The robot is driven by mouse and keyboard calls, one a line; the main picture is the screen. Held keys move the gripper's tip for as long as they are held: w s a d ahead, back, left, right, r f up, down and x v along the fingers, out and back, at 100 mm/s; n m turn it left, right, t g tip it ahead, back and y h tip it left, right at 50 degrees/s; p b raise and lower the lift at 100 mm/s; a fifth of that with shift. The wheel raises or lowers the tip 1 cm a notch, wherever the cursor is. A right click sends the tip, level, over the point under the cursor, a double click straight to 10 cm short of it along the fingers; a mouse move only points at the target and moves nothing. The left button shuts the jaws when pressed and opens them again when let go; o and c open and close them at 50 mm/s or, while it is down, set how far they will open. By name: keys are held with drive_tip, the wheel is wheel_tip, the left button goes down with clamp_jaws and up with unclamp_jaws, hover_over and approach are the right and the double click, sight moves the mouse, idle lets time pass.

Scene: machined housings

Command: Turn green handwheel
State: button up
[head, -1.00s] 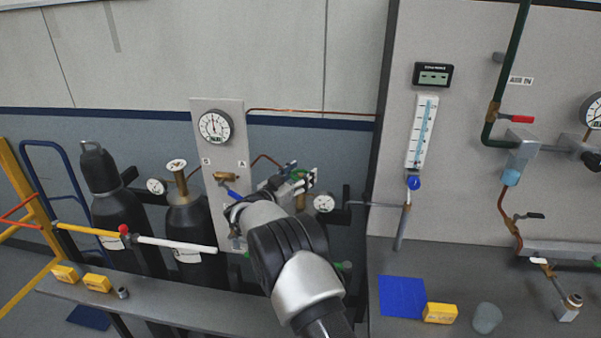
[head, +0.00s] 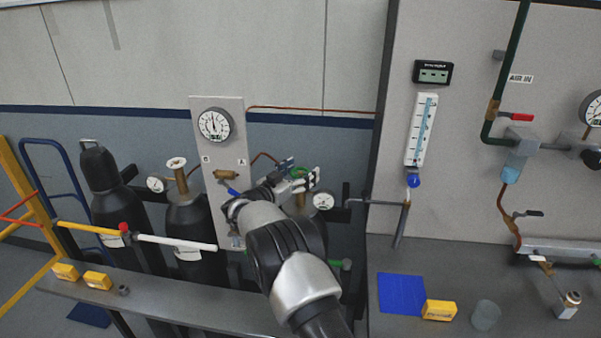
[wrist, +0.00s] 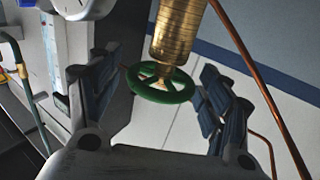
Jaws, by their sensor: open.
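The green handwheel (wrist: 162,86) is a spoked ring on a brass valve body (wrist: 177,35) in the wrist view. It lies between the two blue-padded fingers of my gripper (wrist: 158,76), with visible gaps on both sides. My gripper is open and empty. In the head view, the green handwheel (head: 300,172) is a small ring above a cylinder behind my arm, with the gripper (head: 299,177) fingers around it. My arm hides much of that cylinder. Contact with the wheel cannot be made out there.
A round gauge (head: 323,201) sits just right of the gripper. A panel with a dial (head: 215,125) stands to the left. A copper pipe (wrist: 262,88) runs close to the right finger in the wrist view. A grey bench (head: 180,305) crosses the front.

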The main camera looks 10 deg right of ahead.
drive_tip(key=shift+s+a, duration=0.1)
drive_tip(key=v, duration=1.1)
drive_tip(key=shift+s+a, duration=0.25)
drive_tip(key=shift+s, duration=0.1)
